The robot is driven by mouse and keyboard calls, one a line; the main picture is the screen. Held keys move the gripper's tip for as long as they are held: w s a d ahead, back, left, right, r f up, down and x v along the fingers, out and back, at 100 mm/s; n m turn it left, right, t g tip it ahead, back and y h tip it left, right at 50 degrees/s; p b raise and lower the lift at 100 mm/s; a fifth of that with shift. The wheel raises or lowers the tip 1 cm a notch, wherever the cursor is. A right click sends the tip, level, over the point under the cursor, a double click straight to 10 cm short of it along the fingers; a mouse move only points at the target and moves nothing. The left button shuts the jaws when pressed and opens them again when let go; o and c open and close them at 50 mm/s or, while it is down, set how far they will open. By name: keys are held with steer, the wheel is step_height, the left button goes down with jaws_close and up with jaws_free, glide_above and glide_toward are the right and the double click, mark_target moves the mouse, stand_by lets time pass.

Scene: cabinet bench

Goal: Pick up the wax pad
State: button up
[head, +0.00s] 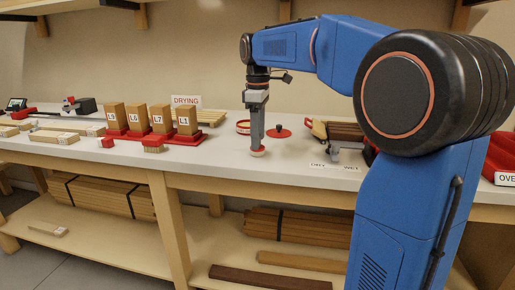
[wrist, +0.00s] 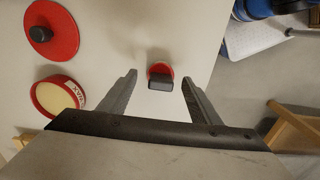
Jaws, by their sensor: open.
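The wax pad (wrist: 160,76), a small round red pad with a dark block handle, stands on the pale bench top. In the wrist view it lies between and just beyond the fingertips of my gripper (wrist: 158,78). The jaws are open, with a gap on both sides of the handle. In the head view my gripper (head: 257,146) points down over the pad, and only the pad's pale reddish base (head: 258,153) shows below the fingers. I cannot tell the exact height of the fingertips over the bench.
A red-rimmed tin (wrist: 58,97) with pale contents and a red lid (wrist: 66,43) with a dark knob stand left of the pad in the wrist view. Labelled wooden blocks (head: 161,118) stand on red bases to the left. The bench's front edge is close to the pad.

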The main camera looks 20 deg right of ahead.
steer(key=shift+f, duration=1.5)
steer(key=c, duration=1.1)
steer(key=shift+r, duration=0.1)
step_height(320, 180, up, 10)
steer(key=shift+f, duration=0.1)
